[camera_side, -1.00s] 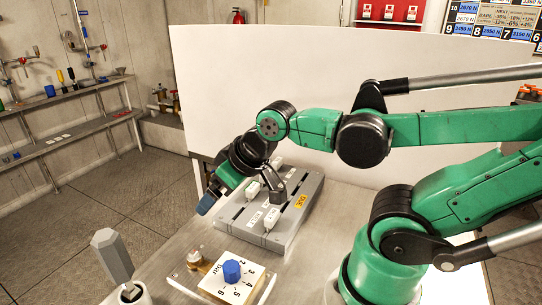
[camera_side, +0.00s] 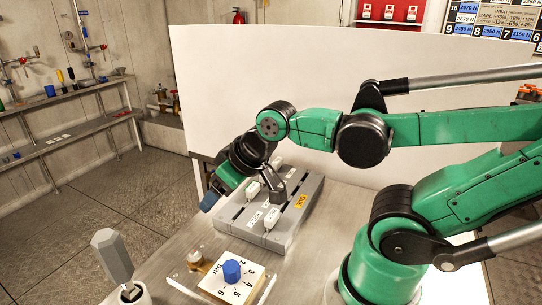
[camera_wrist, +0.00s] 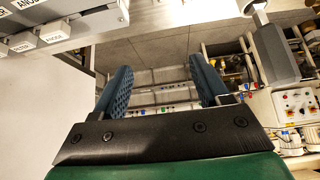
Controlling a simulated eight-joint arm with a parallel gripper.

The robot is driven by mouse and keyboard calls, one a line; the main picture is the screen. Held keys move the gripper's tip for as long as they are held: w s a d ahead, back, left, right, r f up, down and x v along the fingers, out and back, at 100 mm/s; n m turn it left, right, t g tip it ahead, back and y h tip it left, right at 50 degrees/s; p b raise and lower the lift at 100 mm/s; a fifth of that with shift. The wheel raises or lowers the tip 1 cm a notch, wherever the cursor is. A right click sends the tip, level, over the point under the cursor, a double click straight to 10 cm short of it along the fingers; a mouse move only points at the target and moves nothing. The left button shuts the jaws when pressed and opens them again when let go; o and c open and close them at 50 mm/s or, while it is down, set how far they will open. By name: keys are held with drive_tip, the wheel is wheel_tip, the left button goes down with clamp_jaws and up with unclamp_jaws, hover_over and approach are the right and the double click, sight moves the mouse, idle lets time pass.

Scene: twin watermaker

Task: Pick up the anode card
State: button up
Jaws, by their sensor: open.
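The grey slotted rack (camera_side: 290,232) lies on the metal table in the side view. White cards stand in its slots, one at the front (camera_side: 271,217) and one further back (camera_side: 252,190). In the wrist view, at the upper left, a white tab that appears to read ANODE (camera_wrist: 54,34) sticks out of the rack (camera_wrist: 95,20); another white tab (camera_wrist: 22,43) is beside it. My gripper (camera_side: 209,201) is at the rack's left side, apart from the cards. In the wrist view its two blue fingers (camera_wrist: 161,85) are spread with nothing between them.
A dial plate with a blue knob (camera_side: 232,271) is in front of the rack. A grey faceted handle (camera_side: 112,256) stands at the front left. A white panel (camera_side: 300,75) rises behind the table. A shelf (camera_side: 60,142) runs along the left wall.

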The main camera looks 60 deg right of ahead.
drive_tip(key=g, duration=0.7)
hover_over(253, 186)
drive_tip(key=f, duration=0.4)
drive_tip(key=shift+a+f, duration=0.2)
drive_tip(key=shift+f, duration=0.05)
drive_tip(key=shift+d+f, duration=0.15)
drive_tip(key=shift+f, duration=2.8)
drive_tip(key=c, duration=0.9)
